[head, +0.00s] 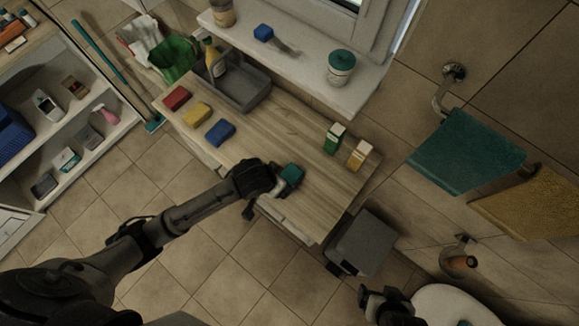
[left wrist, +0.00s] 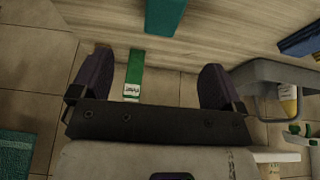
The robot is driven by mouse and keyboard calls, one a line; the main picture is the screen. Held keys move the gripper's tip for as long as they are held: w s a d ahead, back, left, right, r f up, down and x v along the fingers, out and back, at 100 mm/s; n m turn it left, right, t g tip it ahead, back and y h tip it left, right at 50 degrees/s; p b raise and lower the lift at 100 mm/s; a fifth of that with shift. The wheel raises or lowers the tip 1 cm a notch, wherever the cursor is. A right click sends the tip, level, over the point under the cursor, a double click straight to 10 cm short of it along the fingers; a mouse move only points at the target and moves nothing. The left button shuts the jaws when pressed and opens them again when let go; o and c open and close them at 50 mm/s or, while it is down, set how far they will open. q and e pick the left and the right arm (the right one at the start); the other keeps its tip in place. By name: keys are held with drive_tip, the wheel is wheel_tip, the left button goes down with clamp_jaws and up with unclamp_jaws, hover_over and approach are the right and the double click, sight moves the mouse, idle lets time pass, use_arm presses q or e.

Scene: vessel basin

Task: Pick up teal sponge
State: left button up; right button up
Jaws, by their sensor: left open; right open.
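The teal sponge (head: 291,173) lies on the wooden tabletop near its front edge in the head view. My left gripper (head: 275,190) is open beside the sponge, with its arm reaching in from the left. In the left wrist view the two fingers stand apart, with the left gripper (left wrist: 158,65) empty, and the teal sponge (left wrist: 165,14) shows at the top edge, past the fingertips and in line with the gap. In the head view I cannot tell whether a finger touches it. My right gripper (head: 382,298) is open at the bottom, away from the table.
Red (head: 177,97), yellow (head: 197,114) and blue (head: 220,132) sponges lie left on the table (head: 290,125). A grey caddy (head: 245,88) with a bottle stands behind them. Green (head: 334,139) and yellow (head: 359,155) cartons stand at right. A grey bin (head: 365,243) is below.

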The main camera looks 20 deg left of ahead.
use_arm(q)
hover_over(288, 177)
drive_tip(key=s, duration=0.2)
drive_tip(key=f, duration=0.7)
drive_tip(key=shift+a+f, duration=0.3)
drive_tip(key=shift+x, duration=3.15)
use_arm(e)
drive_tip(key=shift+s+d+f, duration=0.1)
drive_tip(key=shift+d+f, duration=0.1)
drive_tip(key=shift+f, duration=0.1)
use_arm(q)
drive_tip(key=shift+c, duration=0.2)
